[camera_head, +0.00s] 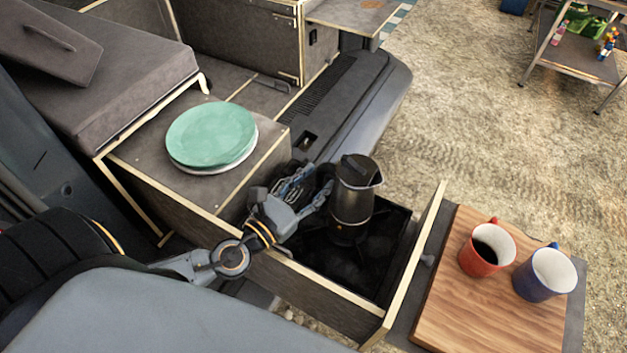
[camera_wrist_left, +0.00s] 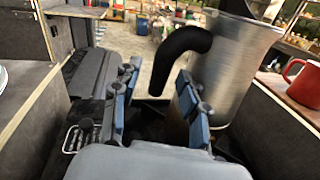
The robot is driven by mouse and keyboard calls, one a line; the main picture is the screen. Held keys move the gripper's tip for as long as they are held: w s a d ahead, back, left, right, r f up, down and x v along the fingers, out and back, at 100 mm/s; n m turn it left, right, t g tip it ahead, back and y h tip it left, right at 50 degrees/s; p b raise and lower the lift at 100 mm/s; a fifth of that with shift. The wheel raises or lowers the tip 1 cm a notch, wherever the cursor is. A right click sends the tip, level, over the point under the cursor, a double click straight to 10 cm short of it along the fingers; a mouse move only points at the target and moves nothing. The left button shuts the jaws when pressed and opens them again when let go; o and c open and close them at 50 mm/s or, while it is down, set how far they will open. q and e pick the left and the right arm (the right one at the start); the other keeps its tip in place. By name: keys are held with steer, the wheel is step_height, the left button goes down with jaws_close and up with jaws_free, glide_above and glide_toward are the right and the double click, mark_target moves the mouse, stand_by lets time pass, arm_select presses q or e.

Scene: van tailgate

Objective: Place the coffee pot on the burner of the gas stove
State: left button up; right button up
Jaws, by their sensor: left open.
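The dark coffee pot (camera_head: 352,197) stands upright in the open drawer, on dark support prongs that look like the burner of the gas stove (camera_head: 349,238). The pot hides most of the burner, so exact seating is hard to tell. My left gripper (camera_head: 312,197) is open beside the pot, on its handle side. In the left wrist view the pot (camera_wrist_left: 230,70) looks silvery, and its black curved handle (camera_wrist_left: 188,42) hangs down towards the gap between the open fingers (camera_wrist_left: 155,105). I cannot tell whether a finger touches it. My right gripper is not in view.
The drawer's wooden walls (camera_head: 412,262) rise close around the pot. A wooden board (camera_head: 470,305) at right holds a red mug (camera_head: 487,250) and a blue mug (camera_head: 545,273). A metal rack stands far off.

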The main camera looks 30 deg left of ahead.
arm_select(q)
steer(key=shift+r, duration=0.15)
steer(key=shift+r, duration=0.25)
steer(key=shift+r+p, duration=0.45)
steer(key=shift+p, duration=0.25)
steer(key=shift+s+a+f+b, duration=0.15)
steer(key=shift+s+f+b, duration=0.1)
steer(key=shift+s+b, duration=0.25)
steer(key=shift+s+a+f+b, duration=0.1)
steer(key=shift+s+f+b, duration=0.1)
steer(key=shift+s+b, duration=0.3)
steer(key=b+v, duration=0.3)
steer(key=v, duration=0.7)
steer(key=shift+r, duration=0.35)
steer(key=shift+d, duration=0.1)
